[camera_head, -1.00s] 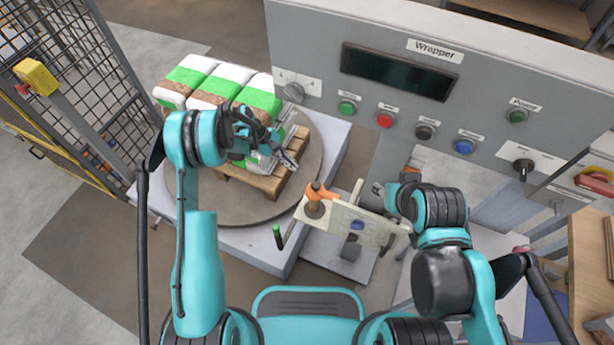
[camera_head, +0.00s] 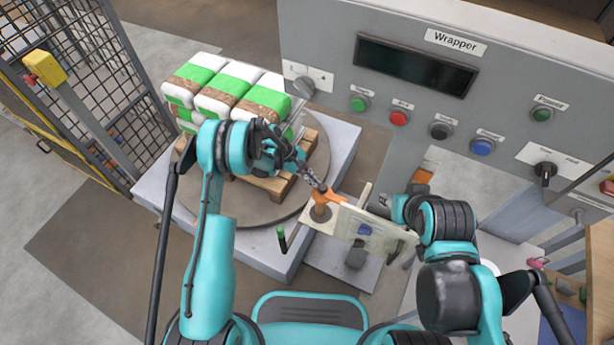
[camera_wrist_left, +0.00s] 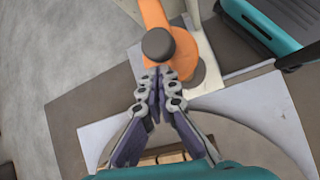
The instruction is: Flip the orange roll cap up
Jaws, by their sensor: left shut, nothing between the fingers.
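The orange roll cap (camera_head: 328,196) lies on top of the roll post (camera_head: 320,212), at the left end of a pale bracket. In the left wrist view the cap (camera_wrist_left: 183,52) is an orange arm with a dark round knob (camera_wrist_left: 158,44) on it. My left gripper (camera_head: 320,185) is shut and empty, with its fingertips right beside the cap. In the left wrist view the gripper (camera_wrist_left: 160,75) points at the knob; I cannot tell whether it touches. My right gripper (camera_head: 388,205) is at the right part of the pale panel (camera_head: 365,230); its fingers are mostly hidden.
A pallet of green and white bags (camera_head: 225,90) stands on the round turntable (camera_head: 250,208) behind my left arm. The grey wrapper control panel (camera_head: 430,110) rises at the back right. A green-tipped lever (camera_head: 281,235) is near the bracket.

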